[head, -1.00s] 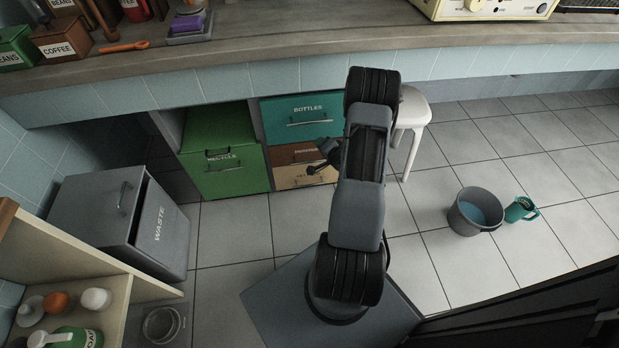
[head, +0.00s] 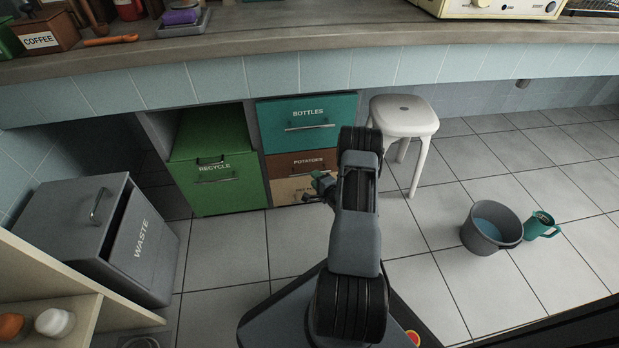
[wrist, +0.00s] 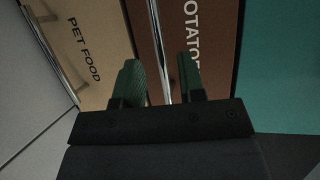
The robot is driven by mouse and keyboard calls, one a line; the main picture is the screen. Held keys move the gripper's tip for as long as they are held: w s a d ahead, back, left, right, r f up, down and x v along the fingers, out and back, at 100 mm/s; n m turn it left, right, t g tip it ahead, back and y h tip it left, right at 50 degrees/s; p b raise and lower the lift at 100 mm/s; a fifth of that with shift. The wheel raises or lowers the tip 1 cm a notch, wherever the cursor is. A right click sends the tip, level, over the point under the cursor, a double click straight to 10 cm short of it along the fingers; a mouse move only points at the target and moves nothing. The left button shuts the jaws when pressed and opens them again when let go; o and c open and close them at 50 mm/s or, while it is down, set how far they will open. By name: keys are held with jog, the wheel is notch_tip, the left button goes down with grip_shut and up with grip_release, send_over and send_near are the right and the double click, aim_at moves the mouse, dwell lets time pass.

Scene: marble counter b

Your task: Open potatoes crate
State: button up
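The brown potatoes crate (head: 289,163) sits between the teal bottles drawer and the pet food drawer under the counter. Its front looks flush with theirs in the head view. In the wrist view its brown front (wrist: 212,25) is close, with a metal bar handle (wrist: 155,30). My gripper (wrist: 160,78) is open, with green fingers. The handle bar runs between the two fingers in the picture; I see no contact. In the head view my gripper (head: 322,185) is in front of the lower drawers, partly hidden by my arm.
The bottles drawer (head: 308,122) is above and the pet food drawer (head: 287,192) below. A green recycle bin (head: 217,180) stands to the left, a grey waste bin (head: 90,225) farther left. A white stool (head: 404,115) stands right.

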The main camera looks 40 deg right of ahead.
jog(key=shift+w+d+f+b, duration=0.15)
jog(key=shift+w+b, duration=0.1)
jog(key=shift+w, duration=0.55)
jog(key=shift+w+a+f+b, duration=0.15)
jog(key=shift+w+b, duration=0.1)
jog(key=shift+w, duration=0.5)
jog(key=shift+w+d+f+b, duration=0.15)
jog(key=shift+w+b, duration=0.1)
jog(key=shift+w, duration=0.55)
grip_shut()
